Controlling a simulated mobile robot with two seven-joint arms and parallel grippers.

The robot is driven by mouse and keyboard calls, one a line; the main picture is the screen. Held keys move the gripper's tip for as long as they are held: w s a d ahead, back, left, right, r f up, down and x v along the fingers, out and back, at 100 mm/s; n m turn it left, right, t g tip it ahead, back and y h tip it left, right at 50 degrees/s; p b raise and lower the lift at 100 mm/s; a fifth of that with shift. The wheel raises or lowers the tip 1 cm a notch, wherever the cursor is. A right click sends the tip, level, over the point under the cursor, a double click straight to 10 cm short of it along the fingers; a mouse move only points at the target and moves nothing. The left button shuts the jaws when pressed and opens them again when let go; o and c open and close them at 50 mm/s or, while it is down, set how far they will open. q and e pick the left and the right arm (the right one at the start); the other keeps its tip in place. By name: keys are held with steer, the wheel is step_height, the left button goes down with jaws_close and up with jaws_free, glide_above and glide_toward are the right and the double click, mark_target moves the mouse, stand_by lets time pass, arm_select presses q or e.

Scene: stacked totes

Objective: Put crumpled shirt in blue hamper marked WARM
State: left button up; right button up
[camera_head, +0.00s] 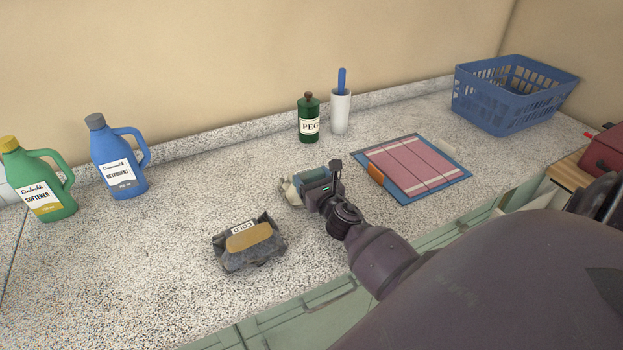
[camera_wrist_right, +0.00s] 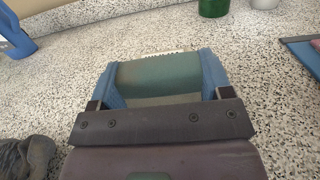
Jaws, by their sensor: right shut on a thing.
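My right gripper (camera_head: 312,184) is low over the middle of the counter. In the right wrist view its blue fingers (camera_wrist_right: 160,78) are on either side of a rounded green thing (camera_wrist_right: 160,71), shut on it. I cannot tell whether it is the crumpled shirt. My left gripper is not in view.
A pink-striped folded cloth on a blue board (camera_head: 412,167) lies right. A green peg bottle (camera_head: 308,121), white cup (camera_head: 340,112), detergent (camera_head: 119,170) and softener (camera_head: 39,183) stand behind.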

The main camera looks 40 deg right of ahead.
steer(key=o, duration=1)
steer(key=shift+o, duration=0.2)
